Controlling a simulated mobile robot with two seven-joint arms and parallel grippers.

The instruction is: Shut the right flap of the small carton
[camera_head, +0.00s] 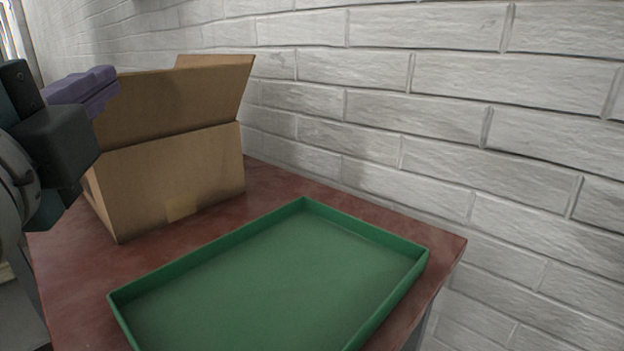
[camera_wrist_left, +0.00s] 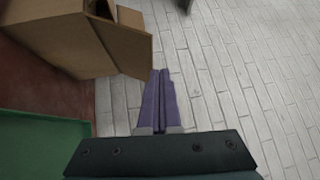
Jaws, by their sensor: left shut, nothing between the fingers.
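The small carton (camera_head: 165,180) stands on the red table, open at the top. A wide flap (camera_head: 170,105) on its side toward the tray stands up and leans outward. Another flap (camera_head: 215,62) shows behind it. The carton (camera_wrist_left: 65,35) also shows at the upper left of the left wrist view, with a flap (camera_wrist_left: 118,45) sticking out. My left gripper (camera_head: 112,80) is shut and empty, its purple fingers beside the wide flap's left end. In the left wrist view its fingertips (camera_wrist_left: 160,72) lie just off the flap's corner; I cannot tell if they touch. The carton's inside is mostly hidden.
A green tray (camera_head: 362,226) lies on the red table (camera_head: 275,183) in front of the carton. A white brick wall (camera_head: 400,100) runs behind the table. A pale planked surface (camera_wrist_left: 250,80) shows beyond the table in the left wrist view.

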